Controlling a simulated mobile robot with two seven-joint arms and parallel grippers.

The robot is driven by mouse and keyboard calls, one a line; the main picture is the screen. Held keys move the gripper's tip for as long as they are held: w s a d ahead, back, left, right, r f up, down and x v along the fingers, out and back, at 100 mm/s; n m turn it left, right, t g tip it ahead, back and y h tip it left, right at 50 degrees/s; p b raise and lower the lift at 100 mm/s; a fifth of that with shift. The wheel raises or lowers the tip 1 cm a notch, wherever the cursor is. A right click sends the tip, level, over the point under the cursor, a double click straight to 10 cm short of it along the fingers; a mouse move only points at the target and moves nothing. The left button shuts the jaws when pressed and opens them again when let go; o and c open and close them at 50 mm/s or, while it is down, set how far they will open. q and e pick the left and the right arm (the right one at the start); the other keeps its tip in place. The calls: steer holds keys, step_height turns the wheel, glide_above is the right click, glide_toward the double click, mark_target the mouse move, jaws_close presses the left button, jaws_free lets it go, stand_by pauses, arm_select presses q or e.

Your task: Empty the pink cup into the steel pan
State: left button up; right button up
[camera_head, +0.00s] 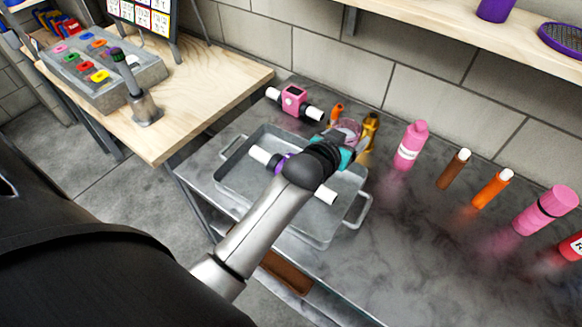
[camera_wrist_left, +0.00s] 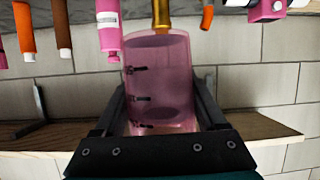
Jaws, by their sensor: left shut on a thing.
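The pink cup (camera_head: 349,127), see-through with dark marks on its side, is held in my left gripper (camera_head: 340,147). In the left wrist view the cup (camera_wrist_left: 160,75) stands between the two fingers (camera_wrist_left: 160,105), which are shut on it. The steel pan (camera_head: 238,188) is a shallow rectangular tray with side handles on the grey table. My gripper and forearm cover part of it, and the cup is beyond its far right side. Whether the cup holds anything, and its exact tilt, I cannot tell. My right gripper is not in view.
White-ended parts with a purple middle (camera_head: 283,164) lie in the pan. A pink device (camera_head: 292,99), an orange item (camera_head: 337,112) and a gold item (camera_head: 370,125) are behind. A pink bottle (camera_head: 411,146) and several others stand along the wall. The front right table is clear.

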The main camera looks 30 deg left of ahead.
arm_select(q)
steer(key=shift+y, duration=0.3)
steer(key=s+f, duration=0.2)
steer(key=s+f+p, duration=0.1)
steer(key=s+f, duration=0.1)
steer(key=f, duration=0.1)
steer(key=s+f+p, duration=0.1)
steer(key=s+f, duration=0.1)
steer(key=shift+s+d+f, duration=0.1)
steer(key=shift+f, duration=0.25)
steer(key=shift+a+r+p, duration=0.1)
steer(key=shift+a+p, duration=0.1)
steer(key=shift+p, duration=0.1)
steer(key=shift+a+n, duration=0.1)
steer(key=shift+n, duration=0.2)
steer(key=shift+w+a+n+g+h+b, duration=0.2)
steer(key=shift+a+n+g+h+b, duration=0.1)
steer(key=shift+a+n+h, duration=0.25)
steer(key=shift+w+a+n+h+b, duration=0.1)
steer(key=shift+a+n+h+b, duration=0.15)
steer(key=shift+n+h+b, duration=0.3)
steer(key=shift+w+a+n+g+h+b, duration=0.1)
steer(key=shift+a+n+g+h+b, duration=0.35)
steer(key=shift+b, duration=0.55)
steer(key=shift+a+b, duration=0.15)
steer(key=shift+b, duration=0.25)
steer(key=shift+w+a+n+b, duration=0.1)
steer(key=shift+a+n+b, duration=0.05)
steer(key=shift+n+b, duration=0.25)
